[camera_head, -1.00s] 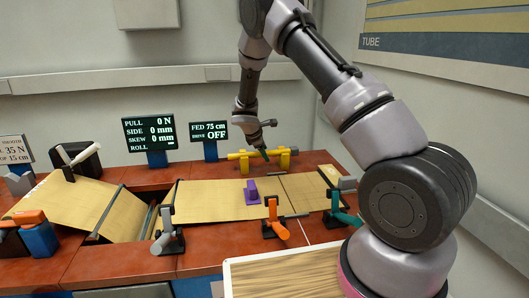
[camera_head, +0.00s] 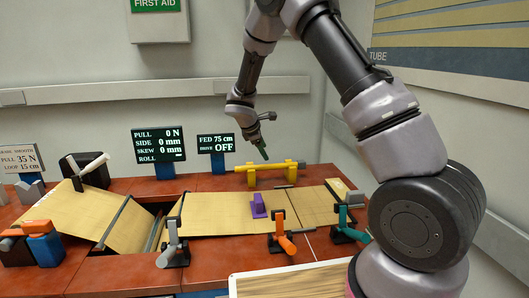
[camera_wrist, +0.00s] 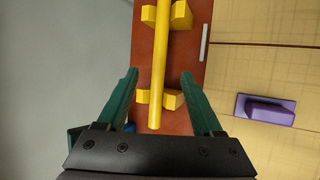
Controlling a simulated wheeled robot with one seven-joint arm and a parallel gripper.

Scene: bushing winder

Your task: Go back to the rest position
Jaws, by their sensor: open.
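In the wrist view, the two green fingers of my gripper (camera_wrist: 164,88) are spread apart. The rod (camera_wrist: 159,60) lies on two yellow cradles and shows between the fingers, below them. Nothing is held between the fingertips. A purple block (camera_head: 258,206) sits on the tan sheet in front of the rod; it also shows in the wrist view (camera_wrist: 265,109), right of my gripper.
The tan sheet (camera_head: 215,213) spans the bench. Grey (camera_head: 173,243), orange (camera_head: 281,228) and teal (camera_head: 345,224) lever clamps stand along its front edge. Two display screens (camera_head: 159,143) stand at the back. A wood-grain board (camera_head: 295,281) lies front right. The air above the bench is free.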

